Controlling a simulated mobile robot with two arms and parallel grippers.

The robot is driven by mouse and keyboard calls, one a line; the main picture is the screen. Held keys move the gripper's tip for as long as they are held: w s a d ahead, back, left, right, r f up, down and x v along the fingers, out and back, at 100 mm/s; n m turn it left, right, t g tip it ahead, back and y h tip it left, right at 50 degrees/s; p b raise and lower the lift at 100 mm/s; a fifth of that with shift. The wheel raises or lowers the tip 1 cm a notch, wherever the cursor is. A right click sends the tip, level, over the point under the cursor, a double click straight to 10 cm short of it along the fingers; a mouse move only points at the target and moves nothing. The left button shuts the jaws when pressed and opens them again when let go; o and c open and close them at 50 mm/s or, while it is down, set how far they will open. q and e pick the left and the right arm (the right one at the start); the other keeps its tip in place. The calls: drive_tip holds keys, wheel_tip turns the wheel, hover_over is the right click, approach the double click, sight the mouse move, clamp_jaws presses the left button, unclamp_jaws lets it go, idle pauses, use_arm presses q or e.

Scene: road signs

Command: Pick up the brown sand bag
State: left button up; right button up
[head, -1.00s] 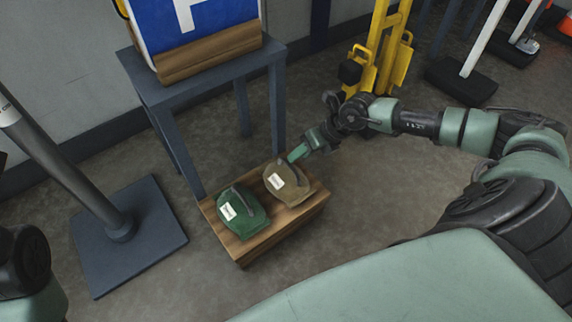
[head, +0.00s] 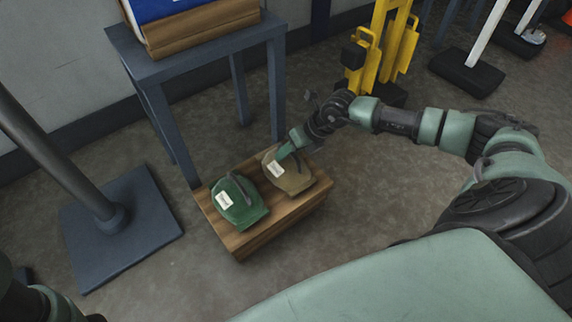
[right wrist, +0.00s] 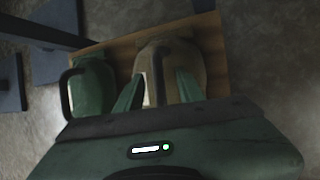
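The brown sand bag (head: 295,181) with a white label lies on the right part of a low wooden box, beside a green sand bag (head: 239,203). My right gripper (head: 286,152) is at the back edge of the brown bag, its fingers low over the bag's top. In the right wrist view the two green fingers (right wrist: 160,80) are spread apart over the brown bag (right wrist: 172,58), around its handle area. Whether they touch it I cannot tell.
The wooden box (head: 283,222) stands by a dark blue-grey table (head: 195,48) holding a sign in a wooden base. A pole on a square plate (head: 120,232) stands left. A yellow stand (head: 377,55) is behind my right arm. The floor right of the box is clear.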

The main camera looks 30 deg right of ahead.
clamp_jaws()
drive_tip(key=shift+d, duration=0.1)
idle(1.2)
drive_tip(key=shift+w+r, duration=0.1)
drive_tip(key=shift+r, duration=0.1)
